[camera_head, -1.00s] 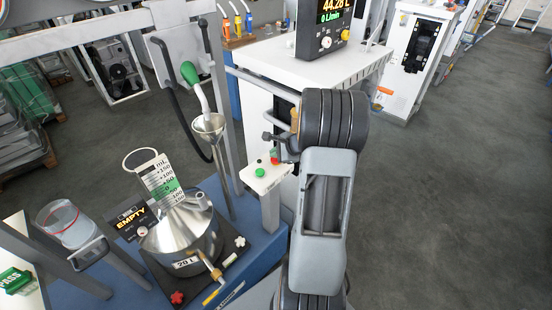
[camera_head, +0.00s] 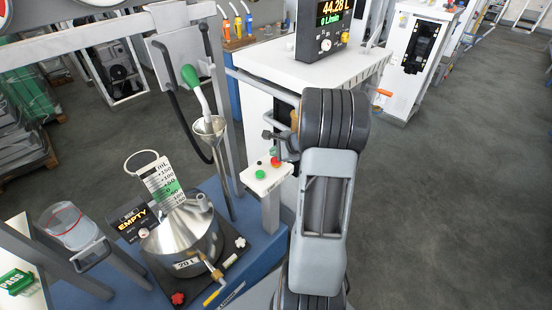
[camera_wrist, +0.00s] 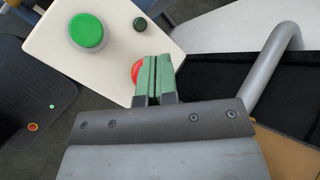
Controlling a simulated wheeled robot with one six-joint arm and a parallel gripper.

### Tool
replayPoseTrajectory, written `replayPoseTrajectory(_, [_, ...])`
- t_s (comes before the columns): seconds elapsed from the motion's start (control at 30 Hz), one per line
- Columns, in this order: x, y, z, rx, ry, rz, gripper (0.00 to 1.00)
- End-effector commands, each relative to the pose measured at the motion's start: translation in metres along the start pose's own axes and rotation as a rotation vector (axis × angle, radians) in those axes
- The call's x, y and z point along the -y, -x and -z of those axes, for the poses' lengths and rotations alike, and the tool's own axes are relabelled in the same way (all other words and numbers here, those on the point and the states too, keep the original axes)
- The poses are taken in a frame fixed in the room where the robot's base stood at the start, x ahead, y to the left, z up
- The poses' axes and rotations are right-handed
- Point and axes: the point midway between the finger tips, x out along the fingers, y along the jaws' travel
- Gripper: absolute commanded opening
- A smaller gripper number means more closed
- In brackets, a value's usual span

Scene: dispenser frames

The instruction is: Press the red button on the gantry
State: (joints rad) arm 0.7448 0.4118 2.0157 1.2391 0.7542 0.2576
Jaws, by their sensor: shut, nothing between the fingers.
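The red button (camera_head: 275,161) sits on a small white panel (camera_head: 255,184) on a post of the gantry, beside a green button (camera_head: 260,174). In the wrist view the red button (camera_wrist: 134,72) is partly hidden behind my fingers; only its left part shows. My gripper (camera_wrist: 157,62) is shut and empty, its green fingers side by side over the panel and overlapping the button's right side. I cannot tell whether the fingertips touch it. The green button (camera_wrist: 87,31) and a small dark green knob (camera_wrist: 140,24) are clear of my fingers.
A grey bent tube (camera_wrist: 272,60) runs close to the right of my gripper. A steel vessel (camera_head: 183,246) and funnel (camera_head: 208,126) stand left of the panel. A white cabinet with a display (camera_head: 325,32) stands behind. Open floor lies to the right.

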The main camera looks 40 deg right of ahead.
Motion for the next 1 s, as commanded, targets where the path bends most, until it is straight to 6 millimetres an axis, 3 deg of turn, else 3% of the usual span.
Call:
replayPoseTrajectory(0.37, [0.002,0.003,-0.002,0.0,0.001,0.0,0.0])
replayPoseTrajectory(1.0, [0.026,0.035,-0.026,0.0,0.001,0.0,0.0])
